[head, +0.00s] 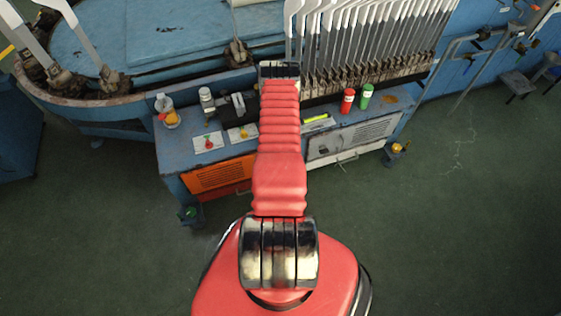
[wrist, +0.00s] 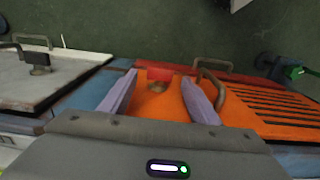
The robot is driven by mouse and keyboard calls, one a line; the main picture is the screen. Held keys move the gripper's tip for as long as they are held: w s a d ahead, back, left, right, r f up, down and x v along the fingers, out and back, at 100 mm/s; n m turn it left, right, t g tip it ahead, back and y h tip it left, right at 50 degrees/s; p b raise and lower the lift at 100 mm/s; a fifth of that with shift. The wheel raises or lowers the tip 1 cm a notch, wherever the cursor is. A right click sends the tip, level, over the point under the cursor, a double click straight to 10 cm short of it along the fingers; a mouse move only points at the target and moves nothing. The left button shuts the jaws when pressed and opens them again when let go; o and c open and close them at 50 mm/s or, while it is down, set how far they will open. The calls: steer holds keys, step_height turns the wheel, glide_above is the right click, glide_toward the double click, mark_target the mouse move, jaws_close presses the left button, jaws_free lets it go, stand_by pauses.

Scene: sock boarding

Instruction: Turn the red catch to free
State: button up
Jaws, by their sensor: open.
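The red catch (wrist: 160,74) shows in the wrist view as a small red block with a brown round part beside it, on the orange panel (wrist: 240,112). My gripper (wrist: 160,77) is open, with one pale purple finger to each side of the catch in the picture. Nothing is held, and I cannot tell whether the fingers touch the catch. In the head view the orange panel (head: 210,177) is on the front of the blue cabinet, left of my arm. There, the catch and my fingers cannot be made out.
A curved brown handle (wrist: 214,82) stands out from the orange panel close to my right finger. A grey door (wrist: 50,78) lies to the left. In the head view, red and green bottles (head: 348,101) stand on the cabinet. The green floor in front is clear.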

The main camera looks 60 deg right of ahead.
steer(key=shift+f, duration=1.35)
steer(key=shift+c, duration=0.3)
steer(key=c, duration=1)
steer(key=shift+a+g, duration=0.15)
steer(key=shift+g, duration=0.15)
steer(key=shift+g+h, duration=0.3)
steer(key=shift+h, duration=0.3)
steer(key=shift+w, duration=0.1)
